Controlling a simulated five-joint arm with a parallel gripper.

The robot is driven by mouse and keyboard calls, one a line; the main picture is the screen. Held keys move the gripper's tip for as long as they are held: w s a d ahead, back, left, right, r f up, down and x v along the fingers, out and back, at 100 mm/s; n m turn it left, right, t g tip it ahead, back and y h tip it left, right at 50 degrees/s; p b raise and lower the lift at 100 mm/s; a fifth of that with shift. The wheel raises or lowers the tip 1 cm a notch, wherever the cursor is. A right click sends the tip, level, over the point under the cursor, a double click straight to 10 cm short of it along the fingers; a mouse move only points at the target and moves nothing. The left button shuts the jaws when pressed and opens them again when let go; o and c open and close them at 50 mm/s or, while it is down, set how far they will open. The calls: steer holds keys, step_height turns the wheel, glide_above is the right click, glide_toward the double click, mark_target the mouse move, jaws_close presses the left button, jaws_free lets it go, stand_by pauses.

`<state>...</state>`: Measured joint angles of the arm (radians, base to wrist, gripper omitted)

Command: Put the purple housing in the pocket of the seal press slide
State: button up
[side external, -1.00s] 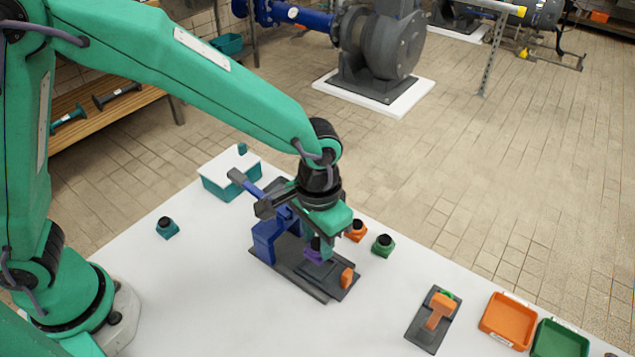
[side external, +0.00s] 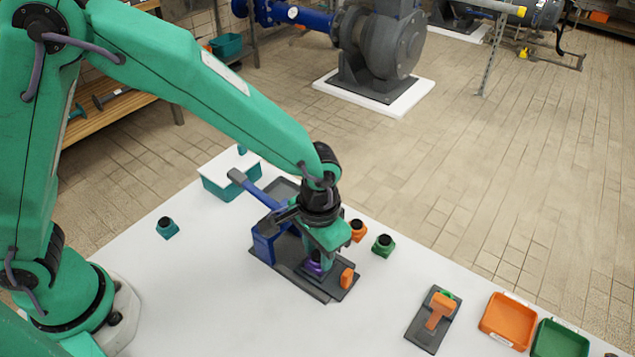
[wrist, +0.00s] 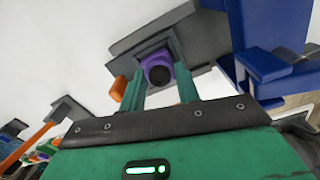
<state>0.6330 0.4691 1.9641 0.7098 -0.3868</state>
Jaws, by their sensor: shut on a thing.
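The purple housing (side external: 313,267), with a black round top, is between the fingers of my gripper (side external: 322,258). In the wrist view the housing (wrist: 157,67) sits between the two green fingertips (wrist: 158,85), which are shut on it. It is over the dark grey slide of the seal press (side external: 263,238), at the pocket area beside the orange knob (side external: 347,277). The slide also shows in the wrist view (wrist: 190,35). Whether the housing rests on the pocket floor or is slightly above it, I cannot tell.
An orange housing (side external: 358,230) and a green housing (side external: 383,245) stand close right of my gripper. A teal housing (side external: 167,228) stands left. A fixture with an orange handle (side external: 438,310), an orange tray (side external: 508,320) and a green tray (side external: 560,339) are right. The front table is clear.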

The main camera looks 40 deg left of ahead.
mark_target(319, 254)
steer(key=shift+f, duration=0.15)
steer(key=o, duration=1.1)
steer(key=shift+c, duration=0.2)
step_height(319, 254, up, 12)
steer(key=shift+r, duration=0.2)
steer(key=shift+a, duration=0.1)
